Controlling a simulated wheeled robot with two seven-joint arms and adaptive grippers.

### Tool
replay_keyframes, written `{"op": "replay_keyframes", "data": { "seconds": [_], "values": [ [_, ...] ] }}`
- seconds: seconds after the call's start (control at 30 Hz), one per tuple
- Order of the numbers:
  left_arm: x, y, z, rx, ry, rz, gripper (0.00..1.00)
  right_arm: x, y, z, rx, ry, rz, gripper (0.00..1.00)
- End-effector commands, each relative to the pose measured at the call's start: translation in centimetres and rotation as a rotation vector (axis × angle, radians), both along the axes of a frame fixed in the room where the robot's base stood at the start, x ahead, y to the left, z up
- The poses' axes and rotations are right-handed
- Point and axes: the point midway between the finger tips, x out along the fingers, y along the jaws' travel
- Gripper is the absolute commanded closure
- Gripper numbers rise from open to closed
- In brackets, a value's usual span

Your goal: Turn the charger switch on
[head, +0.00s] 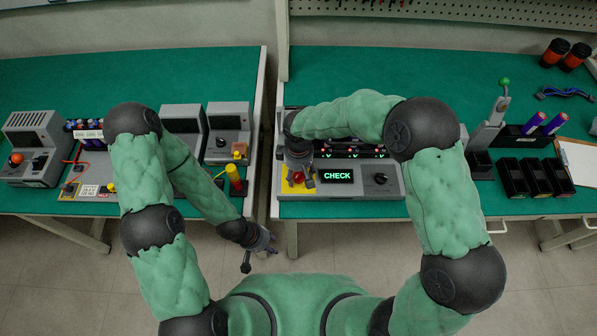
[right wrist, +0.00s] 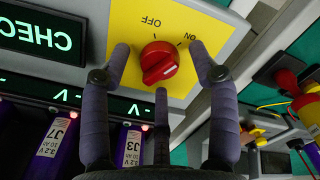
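The charger (head: 400,187) is a grey unit on the right bench with a green CHECK display (head: 337,176). Its red rotary switch (right wrist: 159,63) sits on a yellow plate (right wrist: 125,20) marked OFF and ON in the right wrist view. A white mark on the knob points toward the picture's lower right, not clearly at either word. My right gripper (right wrist: 160,75) is open over the switch, its fingers spread around the knob with visible gaps. In the head view it hides part of the plate. My left gripper (head: 262,250) is open and empty in front of the benches.
Purple cells (right wrist: 130,145) sit in the charger bay beside the switch. Black bins (head: 537,178) and a green-knobbed lever (head: 504,82) stand farther right. The left bench holds other grey units (head: 229,130). A gap separates the benches.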

Motion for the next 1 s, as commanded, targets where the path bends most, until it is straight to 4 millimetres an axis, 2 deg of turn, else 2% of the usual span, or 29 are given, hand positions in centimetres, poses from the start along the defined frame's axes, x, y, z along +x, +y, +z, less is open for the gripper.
{"op": "replay_keyframes", "data": {
  "seconds": [0.23, 0.37, 0.47, 0.8, 1.0],
  "values": [
    [0.0, 0.0, 0.0, 0.000, 0.000, 0.000, 0.60, 0.0, 0.0, 0.1, -0.001, 0.001, 0.001, 0.39],
    [0.0, 0.0, 0.0, 0.000, 0.000, 0.000, 0.60, 0.1, 0.0, 0.9, 0.000, -0.002, 0.002, 0.39],
    [0.0, 0.0, 0.0, 0.000, 0.000, 0.000, 0.60, 0.1, 0.0, 2.3, 0.000, -0.004, 0.002, 0.39],
    [0.0, 0.0, 0.0, 0.000, 0.000, 0.000, 0.60, 0.1, 0.0, 8.9, 0.001, -0.003, 0.001, 0.39],
    [0.0, 0.0, 0.0, 0.000, 0.000, 0.000, 0.60, 0.0, 0.0, 11.3, -0.001, -0.001, 0.002, 0.39]
  ]
}}
